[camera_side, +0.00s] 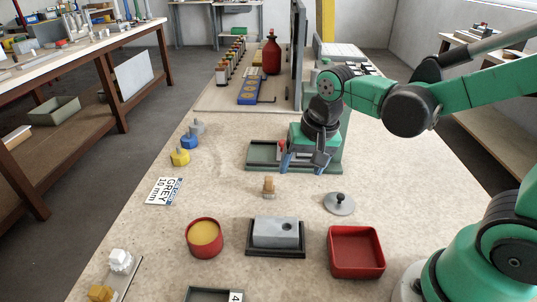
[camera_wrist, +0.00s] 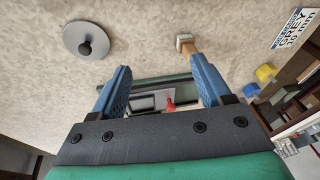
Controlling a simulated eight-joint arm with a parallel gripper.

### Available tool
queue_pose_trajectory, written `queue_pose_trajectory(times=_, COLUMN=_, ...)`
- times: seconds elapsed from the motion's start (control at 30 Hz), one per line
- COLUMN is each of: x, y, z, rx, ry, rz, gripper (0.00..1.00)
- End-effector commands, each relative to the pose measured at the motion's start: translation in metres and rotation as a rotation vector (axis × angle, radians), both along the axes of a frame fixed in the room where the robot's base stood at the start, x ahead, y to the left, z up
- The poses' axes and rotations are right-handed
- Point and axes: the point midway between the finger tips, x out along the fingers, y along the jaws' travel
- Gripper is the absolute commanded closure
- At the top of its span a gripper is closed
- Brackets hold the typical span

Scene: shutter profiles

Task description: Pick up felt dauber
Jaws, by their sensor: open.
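The felt dauber, which I take to be the small tan wooden piece (camera_side: 268,187), stands on the worktop in the middle of the side view. In the wrist view the dauber (camera_wrist: 187,46) shows a tan handle and a pale end, just beyond the right fingertip. My gripper (camera_side: 304,163) has its blue fingers apart and nothing between them. It hangs above the worktop, behind and to the right of the dauber in the side view. The wrist view shows the open fingers (camera_wrist: 161,70) clear of the dauber.
A grey lid with a black knob (camera_side: 340,204) lies right of the dauber. In front are a red pot with yellow contents (camera_side: 204,250), a grey block (camera_side: 275,232) and a red tray (camera_side: 356,268). A green tray (camera_side: 260,164) lies behind. A printed card (camera_side: 163,191) lies left.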

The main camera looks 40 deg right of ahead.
Motion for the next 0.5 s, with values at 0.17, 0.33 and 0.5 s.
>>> queue_pose_trajectory(times=0.17, x=0.038, y=0.008, z=-0.012, rx=-0.015, ry=0.084, rz=-0.069, gripper=0.29)
queue_pose_trajectory(times=0.33, x=0.063, y=0.014, z=-0.03, rx=-0.035, ry=0.148, rz=-0.13, gripper=0.29)
queue_pose_trajectory(times=0.5, x=0.072, y=0.017, z=-0.04, rx=-0.046, ry=0.172, rz=-0.157, gripper=0.29)
